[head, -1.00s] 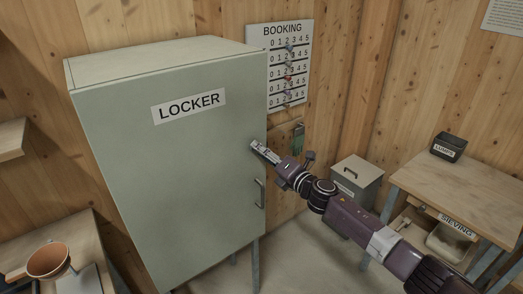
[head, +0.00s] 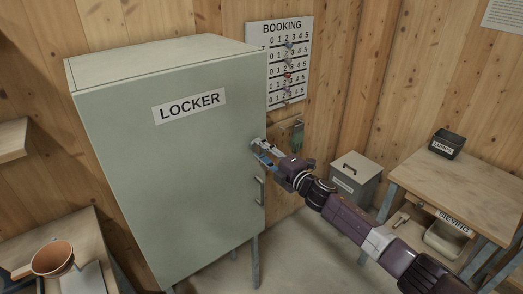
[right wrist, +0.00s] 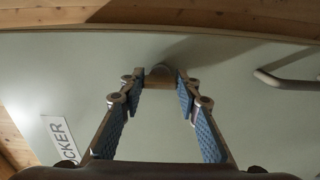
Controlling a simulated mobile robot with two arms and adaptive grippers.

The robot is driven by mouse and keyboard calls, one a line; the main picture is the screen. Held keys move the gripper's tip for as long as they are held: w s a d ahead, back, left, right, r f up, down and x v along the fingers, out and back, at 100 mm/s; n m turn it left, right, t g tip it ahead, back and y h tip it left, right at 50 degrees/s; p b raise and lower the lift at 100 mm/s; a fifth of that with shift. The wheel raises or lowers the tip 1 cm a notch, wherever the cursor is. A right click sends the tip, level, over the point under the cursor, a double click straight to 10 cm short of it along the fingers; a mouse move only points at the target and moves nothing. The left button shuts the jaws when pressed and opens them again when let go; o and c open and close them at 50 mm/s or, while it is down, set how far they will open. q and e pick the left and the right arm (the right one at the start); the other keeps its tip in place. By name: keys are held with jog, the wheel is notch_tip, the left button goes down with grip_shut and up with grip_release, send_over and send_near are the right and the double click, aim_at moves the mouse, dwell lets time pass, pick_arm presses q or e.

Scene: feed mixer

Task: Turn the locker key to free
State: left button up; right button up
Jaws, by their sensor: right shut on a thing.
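The grey-green locker (head: 170,170) stands closed against the wall, with a LOCKER label (head: 189,106) on its door. My right gripper (head: 257,150) is at the door's right edge, above the door handle (head: 260,192). The door handle also shows in the right wrist view (right wrist: 288,80). My left gripper is not in view.
A BOOKING board (head: 287,65) hangs on the wall right of the locker. A grey bin (head: 354,180) and a wooden table (head: 460,180) stand to the right.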

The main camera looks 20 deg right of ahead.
dwell(0.3)
jog(key=o, duration=1.2)
jog(key=shift+c, duration=0.2)
jog(key=v, duration=1.2)
